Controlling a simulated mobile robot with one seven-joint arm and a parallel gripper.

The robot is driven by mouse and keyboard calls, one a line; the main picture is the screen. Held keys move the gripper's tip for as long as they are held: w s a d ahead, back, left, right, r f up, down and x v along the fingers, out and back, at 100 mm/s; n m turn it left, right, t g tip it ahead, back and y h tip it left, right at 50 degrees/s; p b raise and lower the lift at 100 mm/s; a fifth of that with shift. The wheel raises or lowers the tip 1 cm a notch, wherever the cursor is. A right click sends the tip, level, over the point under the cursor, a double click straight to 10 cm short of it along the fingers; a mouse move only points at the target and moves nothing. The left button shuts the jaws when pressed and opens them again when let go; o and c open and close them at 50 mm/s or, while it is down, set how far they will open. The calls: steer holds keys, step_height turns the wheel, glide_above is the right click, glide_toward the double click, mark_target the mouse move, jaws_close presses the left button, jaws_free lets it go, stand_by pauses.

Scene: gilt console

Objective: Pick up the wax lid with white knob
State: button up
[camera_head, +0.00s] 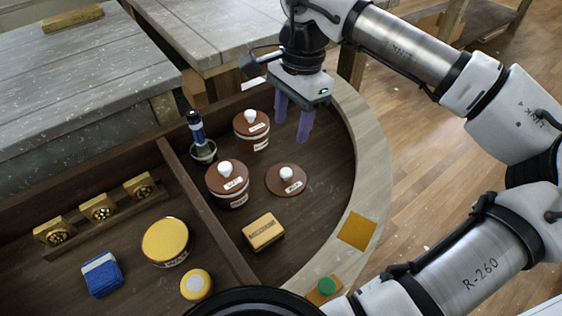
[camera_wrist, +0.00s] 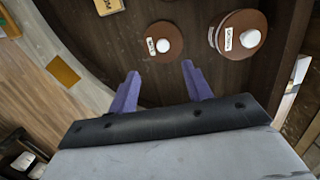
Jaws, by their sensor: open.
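A round brown lid with a white knob (camera_head: 286,179) and a small label lies flat in the dark wooden tray compartment, off any jar. It also shows in the wrist view as a flat brown disc (camera_wrist: 162,42) beyond the fingertips, a little left of centre. The label is too small to read. My gripper (camera_head: 293,124) hangs over the far side of the compartment, behind the lid and above it. Its purple fingers (camera_wrist: 160,80) are apart, with nothing between them.
Two jars with similar knobbed lids stand nearby: one left of the lid (camera_head: 228,186), one behind (camera_head: 252,132). A wooden block (camera_head: 263,232) lies in front. A yellow tin (camera_head: 166,242) is beyond the divider (camera_head: 208,212). The curved rim (camera_head: 347,150) bounds the right side.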

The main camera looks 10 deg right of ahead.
glide_above(286, 171)
steer(key=f, duration=0.8)
steer(key=shift+s+f, duration=0.2)
steer(key=shift+s, duration=0.15)
steer(key=shift+w+d+f+p, duration=0.1)
steer(key=shift+w+f+p, duration=0.1)
steer(key=shift+f, duration=1.15)
steer(key=shift+w+f+p, duration=0.15)
steer(key=shift+f, duration=1.15)
steer(key=c, duration=1.1)
